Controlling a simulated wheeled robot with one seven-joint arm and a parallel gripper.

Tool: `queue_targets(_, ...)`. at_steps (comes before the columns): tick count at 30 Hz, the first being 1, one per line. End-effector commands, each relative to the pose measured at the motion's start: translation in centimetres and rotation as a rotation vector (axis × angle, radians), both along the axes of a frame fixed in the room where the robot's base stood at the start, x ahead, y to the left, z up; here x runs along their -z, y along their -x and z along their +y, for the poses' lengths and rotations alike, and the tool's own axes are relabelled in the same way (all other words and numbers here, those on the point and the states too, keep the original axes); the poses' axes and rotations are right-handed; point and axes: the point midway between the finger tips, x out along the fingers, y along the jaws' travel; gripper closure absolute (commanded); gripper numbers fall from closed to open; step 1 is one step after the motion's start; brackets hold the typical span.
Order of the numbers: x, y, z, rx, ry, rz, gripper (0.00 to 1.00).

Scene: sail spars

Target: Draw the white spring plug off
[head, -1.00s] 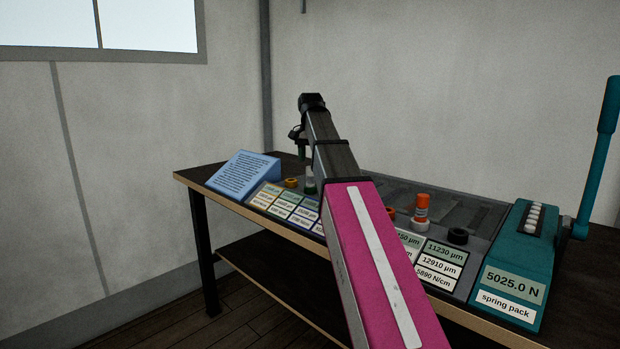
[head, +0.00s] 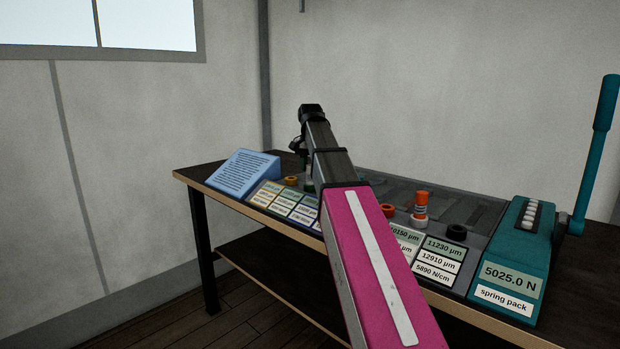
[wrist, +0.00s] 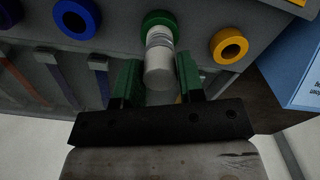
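The white spring plug (wrist: 159,68) stands in a green ring (wrist: 158,20) on the grey rack in the wrist view, with grey coils showing near the ring. My gripper (wrist: 157,80) has its two green fingers one on each side of the plug's white end. The fingers look apart, with narrow gaps beside the plug. In the head view the green ring (head: 309,187) shows low beside my arm, and the plug is mostly hidden by my gripper and arm.
A yellow ring (wrist: 229,46) and a blue ring (wrist: 77,18) flank the green one. A blue sign (head: 243,173) stands at the bench's left end. An orange-and-white plug (head: 420,207), a black ring (head: 457,232) and a teal lever press (head: 520,262) are to the right.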

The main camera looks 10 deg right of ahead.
Motion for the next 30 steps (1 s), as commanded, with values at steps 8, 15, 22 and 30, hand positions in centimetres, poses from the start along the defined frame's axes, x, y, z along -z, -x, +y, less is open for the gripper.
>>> queue_targets(8,-0.5,0.0,0.0,0.0,0.0,0.0,0.93)
queue_targets(15,-0.9,0.0,0.0,0.0,0.0,0.0,0.93)
queue_targets(22,-2.3,-0.1,0.0,0.0,0.0,0.0,0.93)
queue_targets(30,-4.2,-0.1,0.0,0.0,0.0,0.0,0.93)
